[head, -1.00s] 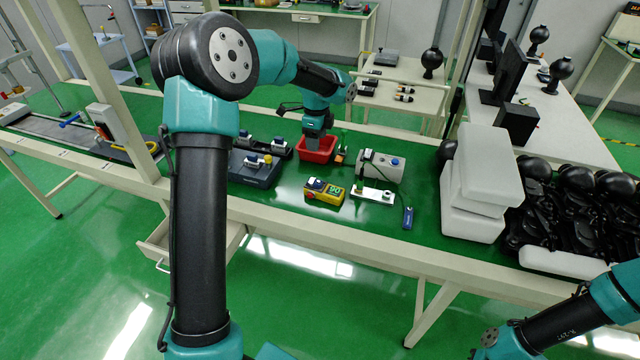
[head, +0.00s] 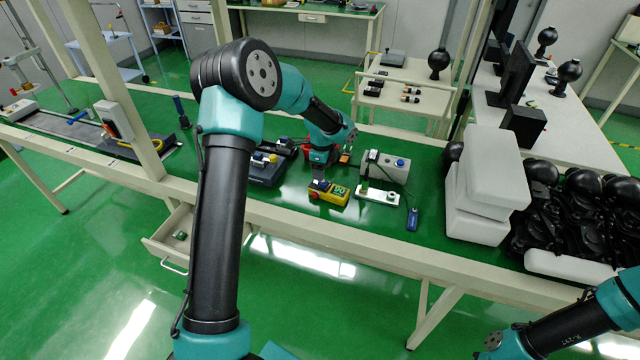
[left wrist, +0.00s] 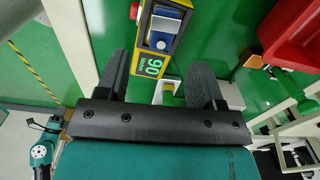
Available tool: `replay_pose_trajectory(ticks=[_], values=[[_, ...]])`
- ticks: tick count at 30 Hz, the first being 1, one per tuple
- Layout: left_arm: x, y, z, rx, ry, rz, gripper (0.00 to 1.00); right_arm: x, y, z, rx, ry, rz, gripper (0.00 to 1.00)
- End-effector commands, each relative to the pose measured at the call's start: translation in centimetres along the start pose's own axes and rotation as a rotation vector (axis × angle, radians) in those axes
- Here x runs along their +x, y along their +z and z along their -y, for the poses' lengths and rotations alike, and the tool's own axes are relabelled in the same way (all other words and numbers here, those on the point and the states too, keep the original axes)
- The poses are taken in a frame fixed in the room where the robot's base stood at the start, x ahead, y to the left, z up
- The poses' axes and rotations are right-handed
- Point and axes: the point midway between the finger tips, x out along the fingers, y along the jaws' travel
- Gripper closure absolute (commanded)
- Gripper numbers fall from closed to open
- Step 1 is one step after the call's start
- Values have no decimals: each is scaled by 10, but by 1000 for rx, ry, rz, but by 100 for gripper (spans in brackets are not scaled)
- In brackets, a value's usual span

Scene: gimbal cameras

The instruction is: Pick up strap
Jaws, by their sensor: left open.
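I cannot make out a strap for certain in either view. My left gripper (head: 319,178) is open and empty, pointing down just behind the yellow box (head: 330,194) with a blue top on the green bench. In the left wrist view the two black fingers (left wrist: 162,85) are apart. The yellow box (left wrist: 157,48) with its "90" display shows beyond the gap between them; I cannot tell whether they touch it. My right arm shows at the lower right of the head view, but its gripper is out of frame.
A red bin (left wrist: 297,38) is beside the left gripper. A dark blue case (head: 264,172) is left of the yellow box. A white plate (head: 378,196), a grey device (head: 386,167) and a small blue item (head: 412,219) are to the right. White foam blocks (head: 485,185) stand farther right.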

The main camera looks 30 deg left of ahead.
Motion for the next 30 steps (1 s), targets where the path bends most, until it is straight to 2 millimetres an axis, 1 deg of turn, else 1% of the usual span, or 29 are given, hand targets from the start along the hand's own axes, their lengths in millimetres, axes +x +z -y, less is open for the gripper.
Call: replay_pose_trajectory(ticks=[2, 11, 14, 17, 24, 27, 30], values=[[4, 0, 0, -1, 0, 0, 38, 0, 0, 0, 0, 0, 0, 100], [5, 0, 0, 0, -1, 0, 38, 0, 0, 0, 0, 0, 0, 100], [8, 0, 0, 0, 0, 0, 38, 0, 0, 0, 0, 0, 0, 100], [18, 0, 1, 1, 1, 0, 38, 0, 0, 0, 0, 0, 0, 100], [50, 0, 2, 1, 1, 0, 38, 0, 0, 0, 0, 0, 0, 100], [56, 0, 2, 0, 0, 0, 38, 0, 0, 0, 0, 0, 0, 100], [57, 0, 2, 0, 0, 0, 38, 0, 0, 0, 0, 0, 0, 100]])
